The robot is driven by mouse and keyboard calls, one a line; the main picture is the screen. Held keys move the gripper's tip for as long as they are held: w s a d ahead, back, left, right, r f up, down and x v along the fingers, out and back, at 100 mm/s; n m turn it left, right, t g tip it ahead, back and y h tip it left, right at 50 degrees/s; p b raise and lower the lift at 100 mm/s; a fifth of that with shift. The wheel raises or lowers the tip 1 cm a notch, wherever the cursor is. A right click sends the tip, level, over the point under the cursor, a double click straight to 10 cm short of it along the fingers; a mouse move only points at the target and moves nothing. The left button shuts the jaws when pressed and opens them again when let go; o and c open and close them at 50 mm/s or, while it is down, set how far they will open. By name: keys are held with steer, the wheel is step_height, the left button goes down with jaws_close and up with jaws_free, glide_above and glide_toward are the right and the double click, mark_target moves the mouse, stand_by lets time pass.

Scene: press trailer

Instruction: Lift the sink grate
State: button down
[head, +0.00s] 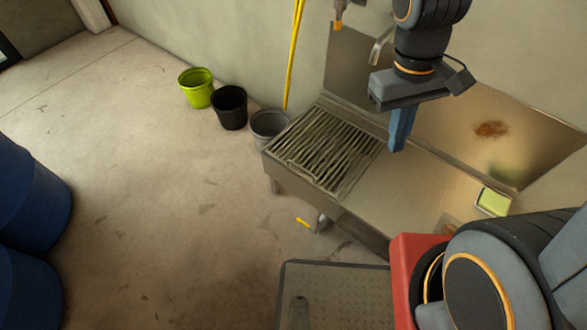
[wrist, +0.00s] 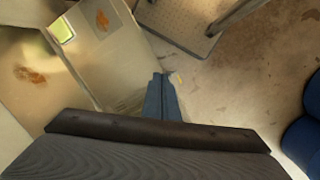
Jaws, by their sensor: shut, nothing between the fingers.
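The sink grate (head: 325,148) is a set of dark parallel metal bars lying flat over the left part of the steel sink (head: 385,190) in the head view. My gripper (head: 399,140) points down above the sink, just right of the grate, with its blue fingers together and nothing between them. In the wrist view the closed fingers (wrist: 160,82) show at the middle, over the sink's edge. The grate cannot be made out in the wrist view. The gripper appears apart from the grate.
A green bucket (head: 196,88), a black bucket (head: 230,107) and a grey bucket (head: 268,124) stand along the wall left of the sink. A faucet (head: 380,48) hangs behind. A yellow-green sponge (head: 493,201) lies at the sink's right. Blue barrels (head: 30,205) stand far left.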

steer(key=w+a+f+n+t+h+b, duration=0.2)
steer(key=w+a+f+n+t+b, duration=0.2)
steer(key=a+f+n+b, duration=0.7)
steer(key=w+a+f+n+t+h+b, duration=0.1)
steer(key=w+a+f+n+t+b, duration=0.2)
steer(key=a+f+n+b, duration=0.65)
steer(key=w+a+f+n+t+h+b, duration=0.2)
steer(key=w+a+f+n+t+b, duration=0.3)
steer(key=f+b, duration=0.95)
steer(key=w+d+f+g, duration=0.1)
steer(key=w+d+f, duration=0.2)
steer(key=w+f, duration=0.3)
step_height(320, 180, down, 3)
steer(key=shift+d+r+b, duration=0.1)
steer(key=shift+d+b, duration=0.15)
steer(key=shift+b, duration=0.2)
steer(key=shift+r, duration=0.15)
